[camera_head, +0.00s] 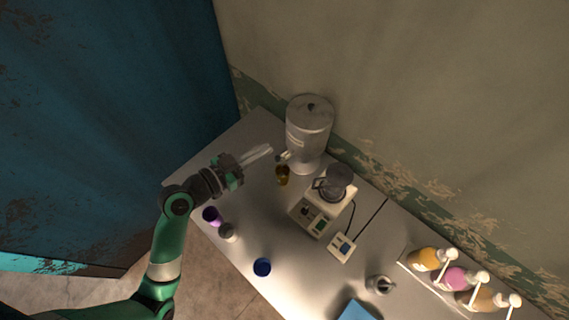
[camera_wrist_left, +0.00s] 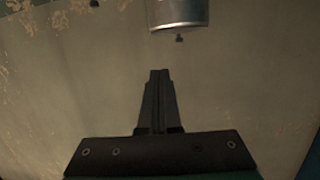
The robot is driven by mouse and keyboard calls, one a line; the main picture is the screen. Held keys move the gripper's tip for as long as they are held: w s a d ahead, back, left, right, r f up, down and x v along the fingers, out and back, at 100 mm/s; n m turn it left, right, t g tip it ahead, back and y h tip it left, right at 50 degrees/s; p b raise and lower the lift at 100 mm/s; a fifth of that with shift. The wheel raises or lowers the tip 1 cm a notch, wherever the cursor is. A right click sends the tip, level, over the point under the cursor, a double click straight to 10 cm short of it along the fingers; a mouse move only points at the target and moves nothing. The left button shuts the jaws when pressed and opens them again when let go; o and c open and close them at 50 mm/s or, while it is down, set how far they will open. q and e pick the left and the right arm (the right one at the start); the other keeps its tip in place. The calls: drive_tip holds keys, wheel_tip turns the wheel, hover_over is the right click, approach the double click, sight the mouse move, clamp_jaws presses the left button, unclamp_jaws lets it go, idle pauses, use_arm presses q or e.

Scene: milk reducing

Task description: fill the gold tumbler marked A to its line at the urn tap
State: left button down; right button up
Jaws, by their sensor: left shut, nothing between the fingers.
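The gold tumbler (camera_head: 282,175) stands on the table directly in front of the urn, below its tap. Its mark, its line and its fill level are too small to tell. The urn (camera_head: 308,130) is a tall silver cylinder at the back of the table; its tap (camera_head: 283,157) sticks out toward the lower left. My left gripper (camera_head: 262,152) is shut and empty, raised just left of the tap and apart from the tumbler. In the left wrist view the closed fingers (camera_wrist_left: 158,100) point toward the wall, with part of the urn (camera_wrist_left: 178,14) above. My right gripper is not in view.
A hotplate with a glass jug (camera_head: 335,182) stands right of the urn, with a small control box (camera_head: 342,247) beside it. Purple (camera_head: 211,215), grey (camera_head: 228,232) and blue (camera_head: 262,267) cups stand along the front edge. Pump bottles (camera_head: 455,278) stand at the right.

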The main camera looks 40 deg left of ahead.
use_arm(q)
drive_tip(key=s+a+f+n+g+y+b, duration=0.1)
drive_tip(key=s+a+f, duration=0.2)
drive_tip(key=f, duration=0.3)
drive_tip(key=shift+s+f+n+y, duration=0.25)
drive_tip(key=shift+s+n+y, duration=0.05)
drive_tip(key=shift+n, duration=0.1)
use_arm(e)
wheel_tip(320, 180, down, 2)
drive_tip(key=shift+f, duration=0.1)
use_arm(q)
hover_over(282, 155)
drive_tip(key=s, duration=0.4)
wheel_tip(282, 155, down, 3)
drive_tip(key=f, duration=0.2)
drive_tip(key=f+b, duration=0.1)
drive_tip(key=f, duration=0.1)
drive_tip(key=shift+s+a, duration=0.1)
drive_tip(key=shift+s, duration=0.1)
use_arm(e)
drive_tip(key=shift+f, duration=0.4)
